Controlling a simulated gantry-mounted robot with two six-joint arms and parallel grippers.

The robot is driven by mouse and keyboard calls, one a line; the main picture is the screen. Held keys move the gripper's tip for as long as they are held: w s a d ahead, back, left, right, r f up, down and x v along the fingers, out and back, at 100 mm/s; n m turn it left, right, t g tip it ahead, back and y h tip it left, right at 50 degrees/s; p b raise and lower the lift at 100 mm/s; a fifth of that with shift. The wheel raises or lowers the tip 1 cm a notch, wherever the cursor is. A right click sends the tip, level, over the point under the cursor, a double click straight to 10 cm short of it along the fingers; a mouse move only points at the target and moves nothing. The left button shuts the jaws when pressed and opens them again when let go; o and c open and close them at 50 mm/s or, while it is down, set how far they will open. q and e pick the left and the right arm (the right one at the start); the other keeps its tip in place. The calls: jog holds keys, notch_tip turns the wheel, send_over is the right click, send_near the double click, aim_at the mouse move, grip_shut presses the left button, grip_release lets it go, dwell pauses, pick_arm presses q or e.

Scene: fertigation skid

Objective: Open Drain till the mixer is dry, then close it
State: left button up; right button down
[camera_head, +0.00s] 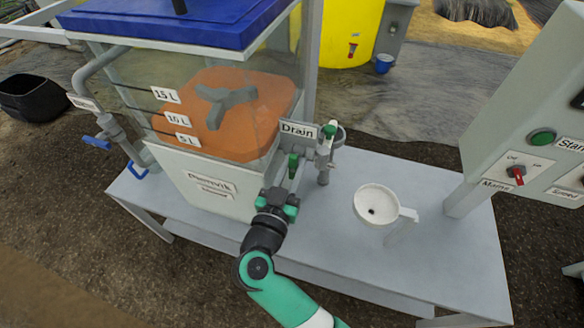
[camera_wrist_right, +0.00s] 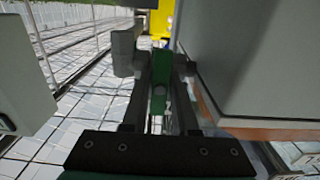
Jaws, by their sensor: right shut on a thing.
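The mixer is a clear-walled tank (camera_head: 190,140) with orange liquid (camera_head: 250,130) and a grey paddle (camera_head: 222,100) inside. Labels 15 L, 10 L and 5 L mark its wall; I cannot read the exact level. The Drain sign (camera_head: 297,130) is at its right side, above a green valve handle (camera_head: 293,165). My right gripper (camera_head: 288,184) is shut on this handle; in the right wrist view the green handle (camera_wrist_right: 159,92) sits between the fingers. Whether the valve is open is unclear. My left gripper is not in view.
Another green handle (camera_head: 330,131) tops a grey pipe beside the sign. A white funnel-like cup (camera_head: 377,204) stands on the grey table (camera_head: 440,225). A control panel (camera_head: 530,120) with a green button and red switch stands right. Blue handles (camera_head: 97,143) are left.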

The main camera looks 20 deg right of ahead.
jog(key=n+p, duration=0.2)
jog(key=p, duration=0.2)
jog(key=r+n+p, duration=0.1)
jog(key=n+p, duration=0.1)
jog(key=p, duration=0.3)
jog(key=shift+p, duration=0.3)
jog(key=n+p, duration=0.5)
jog(key=n, duration=0.1)
jog(key=shift+f, duration=0.2)
jog(key=n+p, duration=0.1)
jog(key=n, duration=0.5)
jog(key=shift+f+p, duration=0.25)
jog(key=shift+p, duration=0.15)
jog(key=c, duration=0.6)
grip_release()
jog(key=shift+c, duration=0.2)
jog(key=shift+s+a, duration=0.2)
jog(key=shift+s, duration=0.05)
jog(key=p+v, duration=0.2)
jog(key=v, duration=0.4)
jog(key=shift+a, duration=0.15)
